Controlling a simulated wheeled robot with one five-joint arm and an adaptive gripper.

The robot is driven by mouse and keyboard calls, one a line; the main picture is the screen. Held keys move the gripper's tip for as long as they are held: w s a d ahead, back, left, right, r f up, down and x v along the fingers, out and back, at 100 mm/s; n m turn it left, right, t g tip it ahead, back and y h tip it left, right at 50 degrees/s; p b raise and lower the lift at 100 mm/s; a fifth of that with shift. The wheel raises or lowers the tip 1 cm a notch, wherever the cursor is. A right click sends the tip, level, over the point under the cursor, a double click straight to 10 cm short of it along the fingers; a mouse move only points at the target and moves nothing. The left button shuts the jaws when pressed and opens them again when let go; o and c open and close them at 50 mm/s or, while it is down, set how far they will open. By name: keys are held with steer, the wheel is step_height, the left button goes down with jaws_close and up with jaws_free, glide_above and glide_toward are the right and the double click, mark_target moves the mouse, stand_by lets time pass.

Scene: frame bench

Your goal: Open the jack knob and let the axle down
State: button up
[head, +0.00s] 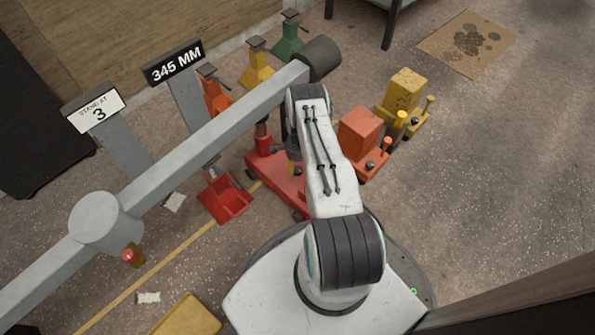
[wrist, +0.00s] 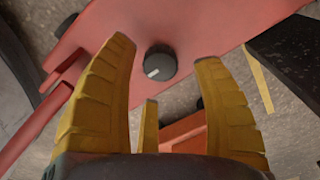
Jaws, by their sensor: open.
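The red jack (head: 275,182) stands on the floor under the grey axle (head: 210,135), its upright just below the beam. Whether they touch is hard to tell. The axle runs from the lower left to a dark hub end at the upper right. The jack knob (wrist: 160,63) is round and black with a white mark, on the jack's red body in the wrist view. My gripper (wrist: 164,55) is open, its yellow fingers on either side of the knob and apart from it. In the head view my arm hides the knob and most of the gripper.
Orange (head: 213,92), yellow (head: 257,66) and green (head: 288,38) stands are near the axle's far end. Signs read "STAND AT 3" (head: 97,108) and "345 MM" (head: 173,63). Orange (head: 361,132) and yellow (head: 405,90) blocks stand right of my arm. Floor farther right is clear.

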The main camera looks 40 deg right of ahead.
steer(key=shift+f+b, duration=0.5)
steer(key=shift+f, duration=0.95)
steer(key=shift+c, duration=0.4)
steer(key=c, duration=1.1)
